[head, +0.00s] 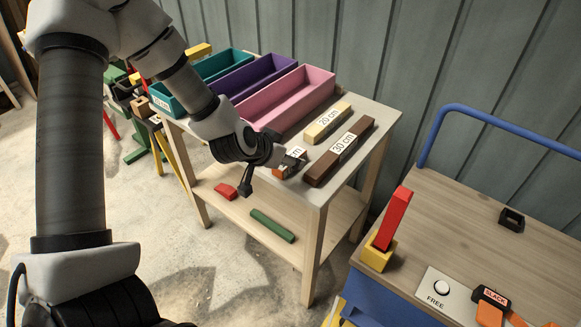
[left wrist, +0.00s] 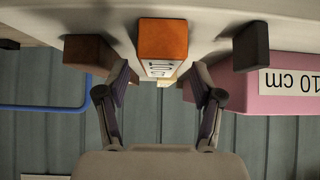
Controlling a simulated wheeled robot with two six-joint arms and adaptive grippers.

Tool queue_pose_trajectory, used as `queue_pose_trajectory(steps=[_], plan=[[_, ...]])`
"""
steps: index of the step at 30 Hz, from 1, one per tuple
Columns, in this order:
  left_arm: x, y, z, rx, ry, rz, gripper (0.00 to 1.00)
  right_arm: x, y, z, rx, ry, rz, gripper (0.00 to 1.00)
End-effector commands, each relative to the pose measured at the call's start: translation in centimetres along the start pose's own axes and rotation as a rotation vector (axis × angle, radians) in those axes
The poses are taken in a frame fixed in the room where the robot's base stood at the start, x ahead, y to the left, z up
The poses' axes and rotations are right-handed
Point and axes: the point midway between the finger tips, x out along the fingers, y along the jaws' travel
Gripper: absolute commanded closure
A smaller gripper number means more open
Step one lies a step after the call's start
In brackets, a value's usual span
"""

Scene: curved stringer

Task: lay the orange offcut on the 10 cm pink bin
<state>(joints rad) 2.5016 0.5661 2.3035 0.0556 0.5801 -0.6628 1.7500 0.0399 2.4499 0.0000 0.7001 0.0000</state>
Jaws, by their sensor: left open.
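The orange offcut (left wrist: 163,40) is a small block with a partly readable label; in the left wrist view it lies between and beyond my spread fingers. In the head view it is mostly hidden behind my left gripper (head: 265,176), which is low at the near edge of the light table. My left gripper (left wrist: 160,74) is open, with nothing held between its fingers. The pink bin (head: 298,98) is a long open tray at the back of that table. Its 10 cm label shows on the bin's end (left wrist: 245,97) in the left wrist view. My right gripper is not in view.
A tan 20 cm block (head: 327,123) and a brown 30 cm block (head: 340,152) lie right of my gripper. Purple (head: 252,76) and teal (head: 222,65) bins stand left of the pink one. A lower shelf holds red (head: 226,191) and green (head: 272,225) pieces.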

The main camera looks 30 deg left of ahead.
Motion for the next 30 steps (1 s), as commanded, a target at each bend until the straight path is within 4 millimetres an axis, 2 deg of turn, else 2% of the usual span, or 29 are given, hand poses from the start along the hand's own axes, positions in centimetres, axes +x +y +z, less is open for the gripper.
queue_pose_trajectory(steps=[1, 3, 10, 11, 15, 16, 26, 30], plan=[[1.25, -0.03, 0.36, 0.004, -0.001, -0.002, 0.33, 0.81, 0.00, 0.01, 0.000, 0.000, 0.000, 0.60], [2.00, -0.02, 0.27, 0.002, -0.002, -0.001, 0.33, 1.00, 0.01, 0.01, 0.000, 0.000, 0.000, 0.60], [2.09, 0.02, 0.05, 0.000, -0.001, 0.001, 0.33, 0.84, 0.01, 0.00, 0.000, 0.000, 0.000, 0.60], [2.09, 0.02, 0.05, 0.000, -0.001, 0.001, 0.40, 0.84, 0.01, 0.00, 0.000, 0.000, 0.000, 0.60], [2.09, 0.01, 0.07, -0.001, -0.001, 0.000, 0.90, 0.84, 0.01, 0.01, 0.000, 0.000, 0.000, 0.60], [2.09, 0.01, 0.07, -0.001, -0.001, 0.000, 0.99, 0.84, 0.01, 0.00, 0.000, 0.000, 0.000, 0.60], [2.05, 0.01, 0.06, -0.001, -0.002, 0.001, 1.00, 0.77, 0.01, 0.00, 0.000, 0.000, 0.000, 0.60], [1.69, 0.00, -0.58, 0.000, -0.002, 0.000, 1.00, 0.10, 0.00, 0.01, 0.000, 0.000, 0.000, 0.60]])
